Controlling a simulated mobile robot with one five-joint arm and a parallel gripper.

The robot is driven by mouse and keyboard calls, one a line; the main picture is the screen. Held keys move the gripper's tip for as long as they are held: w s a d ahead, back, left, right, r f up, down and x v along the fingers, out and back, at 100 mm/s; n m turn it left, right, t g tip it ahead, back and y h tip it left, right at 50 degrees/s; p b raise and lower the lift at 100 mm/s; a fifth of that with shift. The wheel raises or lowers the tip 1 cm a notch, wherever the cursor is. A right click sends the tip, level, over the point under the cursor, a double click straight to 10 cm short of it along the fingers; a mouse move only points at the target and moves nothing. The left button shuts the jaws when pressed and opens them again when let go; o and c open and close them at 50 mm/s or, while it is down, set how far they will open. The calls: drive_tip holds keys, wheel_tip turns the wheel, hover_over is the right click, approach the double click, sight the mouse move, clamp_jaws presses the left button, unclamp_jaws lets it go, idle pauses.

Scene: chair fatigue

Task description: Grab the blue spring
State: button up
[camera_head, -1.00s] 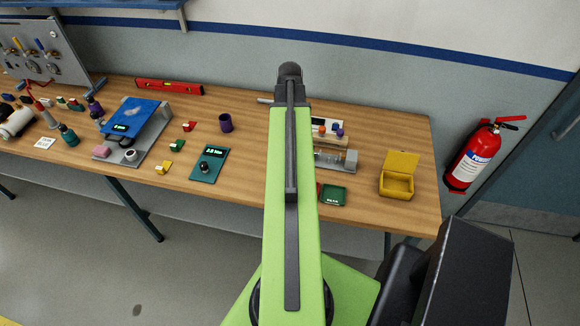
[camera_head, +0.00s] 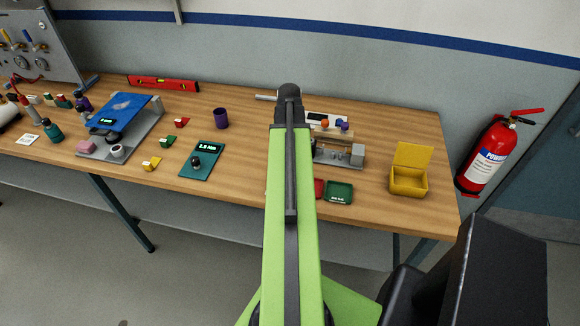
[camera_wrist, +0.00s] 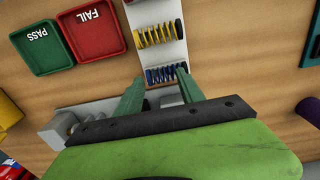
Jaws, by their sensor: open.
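The blue spring (camera_wrist: 165,73) lies on a white holder strip (camera_wrist: 151,55) in the wrist view, with dark and blue coils side by side. My gripper (camera_wrist: 159,79) is open, with a green finger at each end of the spring. I cannot tell whether the fingers touch it. A yellow spring (camera_wrist: 157,34) lies beyond it on the same strip. In the head view my arm covers the gripper and the springs.
A green PASS tray (camera_wrist: 42,47) and a red FAIL tray (camera_wrist: 92,29) stand left of the strip. A grey fixture (camera_head: 340,153) and an open yellow box (camera_head: 408,180) are on the bench. A purple cup (camera_head: 221,118) stands left of my arm.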

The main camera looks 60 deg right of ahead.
drive_tip(key=shift+f, duration=0.8)
drive_tip(key=shift+r, duration=0.2)
clamp_jaws()
